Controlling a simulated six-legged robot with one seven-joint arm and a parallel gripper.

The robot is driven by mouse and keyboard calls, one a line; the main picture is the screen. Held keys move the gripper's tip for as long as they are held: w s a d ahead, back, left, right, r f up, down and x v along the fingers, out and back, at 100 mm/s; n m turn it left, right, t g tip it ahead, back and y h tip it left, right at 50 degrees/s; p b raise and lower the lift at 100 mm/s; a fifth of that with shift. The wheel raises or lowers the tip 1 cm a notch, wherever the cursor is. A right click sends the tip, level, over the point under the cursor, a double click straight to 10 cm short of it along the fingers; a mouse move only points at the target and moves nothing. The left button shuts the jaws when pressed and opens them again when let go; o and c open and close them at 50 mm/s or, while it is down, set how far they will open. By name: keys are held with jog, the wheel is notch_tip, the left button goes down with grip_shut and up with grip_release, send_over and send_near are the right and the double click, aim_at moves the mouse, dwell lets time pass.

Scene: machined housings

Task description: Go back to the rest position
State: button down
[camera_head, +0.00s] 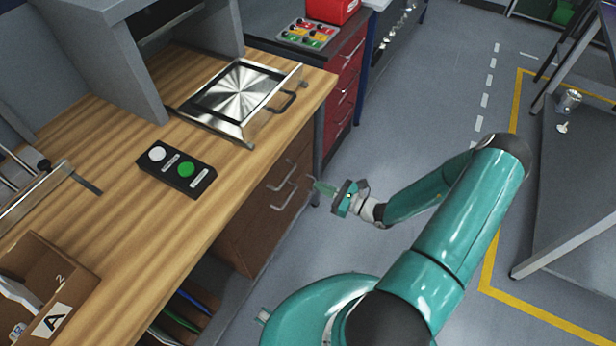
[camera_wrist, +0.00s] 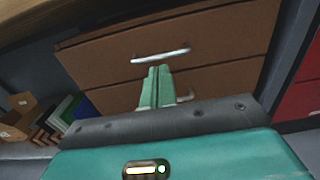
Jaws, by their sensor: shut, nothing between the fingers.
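My gripper (camera_head: 322,187) is in front of the brown drawers under the wooden workbench, beside the bench's right end in the head view. In the wrist view its two green fingers (camera_wrist: 155,88) are together with nothing between them. They point toward the brown drawer fronts (camera_wrist: 215,45). A silver drawer handle (camera_wrist: 160,56) lies just beyond the fingertips, and a second handle is partly hidden behind them. I cannot tell whether the fingers touch the drawer. My teal arm reaches in from the right of the head view, bent at the elbow.
Red drawers (camera_head: 345,85) stand behind. The grey floor at right is open up to a grey table (camera_head: 580,190).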

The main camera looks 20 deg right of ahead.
jog(key=shift+s+d, duration=0.1)
jog(key=s+a+r+n+g+h, duration=0.1)
jog(key=s+a+r+n+g, duration=0.15)
jog(key=r+n+g, duration=0.35)
jog(key=s+a+r+n+g+h, duration=0.1)
jog(key=s+a+r+n+g, duration=0.2)
jog(key=r+n, duration=0.4)
jog(key=s+a+r+n+g, duration=0.1)
jog(key=a+r+n+g, duration=0.35)
jog(key=r, duration=0.35)
jog(key=s+a+r+n+t+h, duration=0.1)
jog(key=s+r+n+h, duration=0.3)
jog(key=r, duration=0.6)
jog(key=s+a+r+n+t+h, duration=0.1)
jog(key=s+r+n+t+h, duration=0.3)
jog(key=s+r+n, duration=0.3)
notch_tip(320, 180, up, 3)
jog(key=shift+r+h, duration=0.1)
jog(key=shift+h, duration=0.4)
jog(key=shift+s+a, duration=0.15)
